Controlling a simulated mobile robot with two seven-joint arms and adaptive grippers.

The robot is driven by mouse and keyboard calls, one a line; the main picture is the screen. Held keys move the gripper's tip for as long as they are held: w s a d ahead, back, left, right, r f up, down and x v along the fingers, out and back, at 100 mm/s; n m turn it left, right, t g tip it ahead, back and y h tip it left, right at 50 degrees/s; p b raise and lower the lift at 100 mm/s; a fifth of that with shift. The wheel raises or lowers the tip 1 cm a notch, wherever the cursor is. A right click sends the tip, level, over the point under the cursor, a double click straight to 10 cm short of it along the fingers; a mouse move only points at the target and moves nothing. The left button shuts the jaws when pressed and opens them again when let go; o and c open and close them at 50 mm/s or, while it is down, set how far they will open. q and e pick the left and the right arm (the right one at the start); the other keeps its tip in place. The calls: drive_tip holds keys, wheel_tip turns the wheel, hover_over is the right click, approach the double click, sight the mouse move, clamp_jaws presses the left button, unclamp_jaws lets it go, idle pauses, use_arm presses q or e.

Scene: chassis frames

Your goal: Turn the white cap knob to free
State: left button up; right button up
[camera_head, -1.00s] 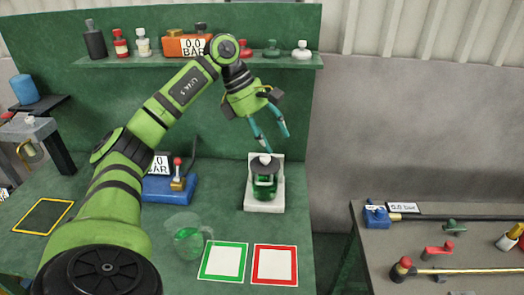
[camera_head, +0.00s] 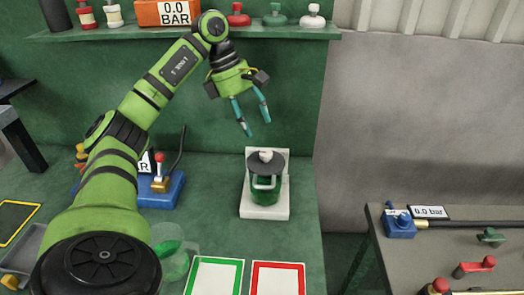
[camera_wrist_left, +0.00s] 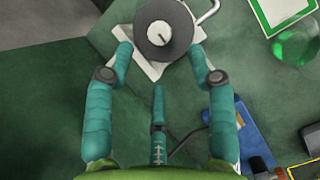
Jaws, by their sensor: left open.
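A white knob (camera_head: 265,156) sits in the middle of a dark round lid (camera_head: 266,168) on a green jar (camera_head: 265,190). The jar has a wire handle and stands upright on a white base (camera_head: 264,212) at the bench's right side. My left gripper (camera_head: 257,127) is open and empty, above and slightly left of the knob in the head view, fingers pointing down. In the left wrist view the knob (camera_wrist_left: 160,36) and lid (camera_wrist_left: 172,48) show just beyond the fingertips, between the outer fingers and apart from them. My right gripper is out of view.
A blue gauge block (camera_head: 165,192) with a red-topped lever stands left of the jar. A clear jug (camera_head: 172,258), a green-framed card (camera_head: 214,277) and a red-framed card (camera_head: 278,280) are at the front. A shelf (camera_head: 190,34) holds several bottles and knobs behind.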

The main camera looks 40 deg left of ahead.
sight(264, 152)
use_arm(q)
drive_tip(key=x, duration=0.7)
drive_tip(key=shift+a+f, duration=0.15)
drive_tip(key=shift+a, duration=0.05)
drive_tip(key=shift+w+d+f, duration=0.1)
drive_tip(key=shift+w+f, duration=0.05)
drive_tip(key=shift+f, duration=0.4)
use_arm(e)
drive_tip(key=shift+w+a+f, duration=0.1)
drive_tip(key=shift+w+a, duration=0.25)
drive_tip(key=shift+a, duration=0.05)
use_arm(q)
drive_tip(key=shift+c, duration=0.4)
drive_tip(key=c, duration=1)
drive_tip(key=shift+c, duration=0.2)
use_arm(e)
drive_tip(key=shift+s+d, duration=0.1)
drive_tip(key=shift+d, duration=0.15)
